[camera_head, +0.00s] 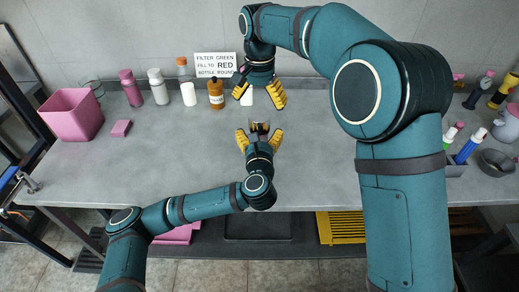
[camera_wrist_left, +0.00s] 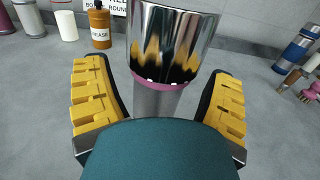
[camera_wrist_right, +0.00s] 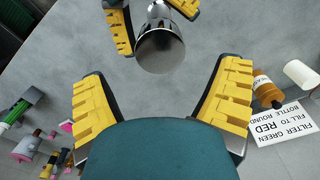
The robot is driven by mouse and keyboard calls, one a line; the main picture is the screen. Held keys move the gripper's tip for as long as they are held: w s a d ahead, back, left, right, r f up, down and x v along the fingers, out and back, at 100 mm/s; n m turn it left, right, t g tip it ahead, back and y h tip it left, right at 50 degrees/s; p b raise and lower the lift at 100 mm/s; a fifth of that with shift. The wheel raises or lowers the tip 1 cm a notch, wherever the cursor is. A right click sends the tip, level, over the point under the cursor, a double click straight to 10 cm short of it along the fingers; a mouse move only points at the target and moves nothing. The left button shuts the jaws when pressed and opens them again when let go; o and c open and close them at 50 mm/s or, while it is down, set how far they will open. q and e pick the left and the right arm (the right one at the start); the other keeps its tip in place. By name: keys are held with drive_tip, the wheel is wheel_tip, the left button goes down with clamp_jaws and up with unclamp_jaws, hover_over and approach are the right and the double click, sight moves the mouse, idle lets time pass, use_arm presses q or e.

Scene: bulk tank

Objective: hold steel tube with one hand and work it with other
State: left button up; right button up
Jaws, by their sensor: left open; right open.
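The steel tube (camera_wrist_left: 175,40) is shiny and mirror-like, with a pink band around it and a duller grey part below. In the left wrist view it stands between the two yellow fingers of my left gripper (camera_wrist_left: 158,85), with gaps at both sides. In the head view the tube (camera_head: 260,127) is small, between the fingers of my left gripper (camera_head: 259,138). My right gripper (camera_head: 261,94) is open and empty, farther back than the tube. In the right wrist view the tube (camera_wrist_right: 158,45) lies beyond the open fingers of my right gripper (camera_wrist_right: 165,85).
A brown grease bottle (camera_head: 216,95) and a white sign (camera_head: 215,65) are at the back, left of my right gripper. Several other bottles and a pink bin (camera_head: 74,114) stand farther left. Brushes and containers (camera_head: 462,142) are at the right. The grey counter (camera_head: 170,160) is clear at front left.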

sight(259, 115)
use_arm(q)
drive_tip(key=shift+w, duration=0.5)
clamp_jaws()
use_arm(e)
drive_tip(key=shift+f+m, duration=0.2)
drive_tip(key=shift+m, duration=0.9)
drive_tip(key=shift+r+m, duration=0.15)
drive_tip(key=shift+m, duration=0.85)
drive_tip(key=shift+f, duration=3.95)
drive_tip(key=shift+c, duration=0.3)
